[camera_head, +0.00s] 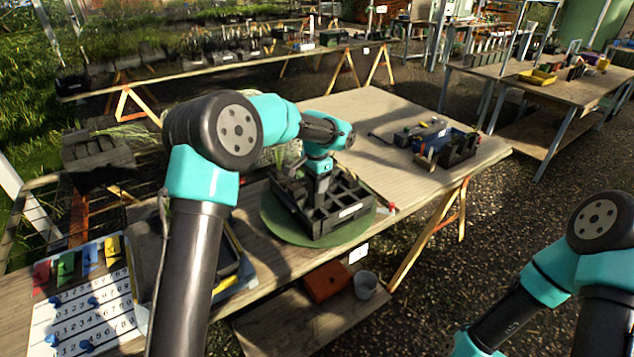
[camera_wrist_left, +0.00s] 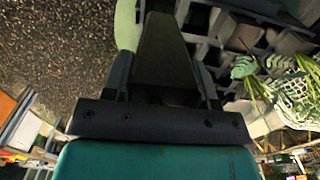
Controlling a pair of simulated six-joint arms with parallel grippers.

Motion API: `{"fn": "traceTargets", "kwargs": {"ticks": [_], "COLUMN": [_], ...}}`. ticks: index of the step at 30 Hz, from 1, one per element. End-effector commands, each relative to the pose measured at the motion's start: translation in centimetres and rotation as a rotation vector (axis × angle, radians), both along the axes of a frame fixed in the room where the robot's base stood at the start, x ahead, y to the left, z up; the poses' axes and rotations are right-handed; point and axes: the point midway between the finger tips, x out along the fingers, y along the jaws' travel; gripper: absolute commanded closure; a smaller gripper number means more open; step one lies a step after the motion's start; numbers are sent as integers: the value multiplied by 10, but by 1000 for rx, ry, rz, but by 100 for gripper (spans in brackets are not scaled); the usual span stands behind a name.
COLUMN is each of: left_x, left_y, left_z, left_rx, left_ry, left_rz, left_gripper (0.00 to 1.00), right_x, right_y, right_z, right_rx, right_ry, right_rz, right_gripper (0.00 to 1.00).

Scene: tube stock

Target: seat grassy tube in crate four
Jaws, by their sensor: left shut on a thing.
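My left gripper (camera_head: 318,198) points down over a black crate (camera_head: 340,226) with square cells. It is shut on a dark tapered tube (camera_wrist_left: 165,48), which fills the space between the fingers in the left wrist view. No grass shows on this tube, and its top is hidden by the gripper. I cannot tell whether its lower end is inside a cell. The crate's open cells also show in the left wrist view (camera_wrist_left: 228,52). The crate has a white label on its front, too small to read. My right gripper is out of view.
The crate stands on a round green mat (camera_head: 277,222). A crate with blue and black parts (camera_head: 455,147) stands at the table's right. A numbered board (camera_head: 85,310) lies at the front left. Leafy fronds (camera_wrist_left: 290,95) are close to the gripper's right.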

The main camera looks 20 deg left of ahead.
Motion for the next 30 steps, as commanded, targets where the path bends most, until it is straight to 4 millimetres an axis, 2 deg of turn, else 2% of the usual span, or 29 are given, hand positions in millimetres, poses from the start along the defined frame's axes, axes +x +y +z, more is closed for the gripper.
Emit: {"fn": "traceTargets", "kwargs": {"ticks": [14,30], "left_x": [0,0], "left_y": [0,0], "left_z": [-3,-24], "left_rx": [1,1], "left_ry": [1,-1], "left_rz": [-1,-1], "left_gripper": [76,76], "right_x": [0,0], "right_y": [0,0], "right_z": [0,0], "right_rx": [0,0], "right_ry": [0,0], "right_rz": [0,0], "right_gripper": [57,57]}}
